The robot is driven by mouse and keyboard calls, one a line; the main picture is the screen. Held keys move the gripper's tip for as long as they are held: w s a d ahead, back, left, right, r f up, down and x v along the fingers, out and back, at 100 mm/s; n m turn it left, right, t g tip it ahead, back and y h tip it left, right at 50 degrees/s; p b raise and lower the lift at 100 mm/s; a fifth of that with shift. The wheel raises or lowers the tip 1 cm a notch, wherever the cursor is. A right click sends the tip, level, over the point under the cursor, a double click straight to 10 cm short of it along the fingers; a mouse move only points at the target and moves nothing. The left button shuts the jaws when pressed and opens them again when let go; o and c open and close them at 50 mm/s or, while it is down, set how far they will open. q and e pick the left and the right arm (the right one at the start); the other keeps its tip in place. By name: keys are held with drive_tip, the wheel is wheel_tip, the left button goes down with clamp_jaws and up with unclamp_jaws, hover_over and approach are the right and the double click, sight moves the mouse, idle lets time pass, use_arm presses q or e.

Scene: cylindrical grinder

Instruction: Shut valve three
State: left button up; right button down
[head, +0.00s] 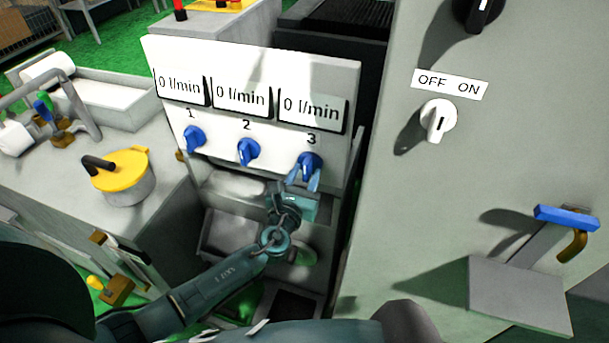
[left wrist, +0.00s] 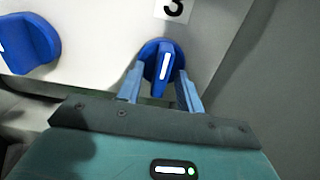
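Valve three is a blue knob (head: 309,163) under the label 3 on the white panel (head: 352,75). It also shows in the left wrist view (left wrist: 163,60), with a white mark that runs nearly upright and leans slightly. The display above it reads 0 l/min. My left gripper (head: 305,178) is at this knob. In the left wrist view its two fingers (left wrist: 160,90) stand apart on either side of the knob's lower part; I cannot tell whether they touch it. My right gripper is not in view.
Blue knobs one (head: 194,139) and two (head: 248,152) sit to the left, with displays at 0 l/min. A grey cabinet (head: 430,210) with an OFF/ON switch (head: 438,120) stands close on the right. A yellow-lidded pot (head: 125,180) stands on the left counter.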

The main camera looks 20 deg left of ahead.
use_arm(q)
drive_tip(key=s+b, duration=0.1)
drive_tip(key=s, duration=1.2)
drive_tip(key=shift+a, duration=0.25)
drive_tip(key=shift+s, duration=0.1)
drive_tip(key=s+f+n+g+h, duration=0.1)
drive_tip(key=s+n, duration=0.3)
drive_tip(key=n, duration=0.7)
drive_tip(key=s+d+f+n+g+p, duration=0.1)
drive_tip(key=s+f+n+g, duration=0.2)
drive_tip(key=n, duration=0.8)
drive_tip(key=s+d+f+n+g+h, duration=0.1)
drive_tip(key=s+f+n+g, duration=0.2)
drive_tip(key=n, duration=0.8)
drive_tip(key=s, duration=0.2)
drive_tip(key=shift+s+d+f+h+p, duration=0.15)
drive_tip(key=shift+s+f+h+p, duration=0.15)
drive_tip(key=shift+s+f+p, duration=0.1)
